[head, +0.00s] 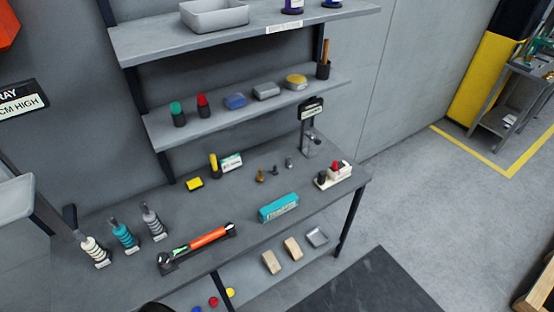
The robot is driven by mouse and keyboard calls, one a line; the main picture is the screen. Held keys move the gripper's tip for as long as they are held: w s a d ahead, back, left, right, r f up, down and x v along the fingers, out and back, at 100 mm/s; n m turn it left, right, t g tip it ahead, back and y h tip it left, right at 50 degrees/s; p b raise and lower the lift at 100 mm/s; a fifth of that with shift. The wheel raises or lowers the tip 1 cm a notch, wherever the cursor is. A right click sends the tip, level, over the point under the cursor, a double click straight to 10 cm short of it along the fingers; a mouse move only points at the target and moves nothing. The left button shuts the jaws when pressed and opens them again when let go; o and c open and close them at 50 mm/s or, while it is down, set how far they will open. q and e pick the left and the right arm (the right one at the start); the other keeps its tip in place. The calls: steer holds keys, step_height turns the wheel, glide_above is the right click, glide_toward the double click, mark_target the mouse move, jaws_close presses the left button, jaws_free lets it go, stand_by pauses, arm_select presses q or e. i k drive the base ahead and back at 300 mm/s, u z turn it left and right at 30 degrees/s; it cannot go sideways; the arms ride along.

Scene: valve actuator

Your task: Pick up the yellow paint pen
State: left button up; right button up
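A yellow upright cylinder (213,165), which looks like the yellow paint pen, stands toward the back of the grey workbench (245,190). It is just left of a small white and green box (231,162), and a yellow block (194,184) lies in front of it to the left. The pen's fine details are too small to tell. Neither of my grippers is in view.
Several spring-like parts stand at the bench's left. An orange-handled tool (207,237) lies in a dark holder at the front. A teal box (278,207) lies right of it. Shelves (245,107) overhang the back. Bare bench lies between the pen and the orange tool.

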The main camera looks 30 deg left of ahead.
mark_target(212, 157)
steer(key=z, duration=0.4)
steer(key=i, duration=1.75)
steer(key=u, duration=0.15)
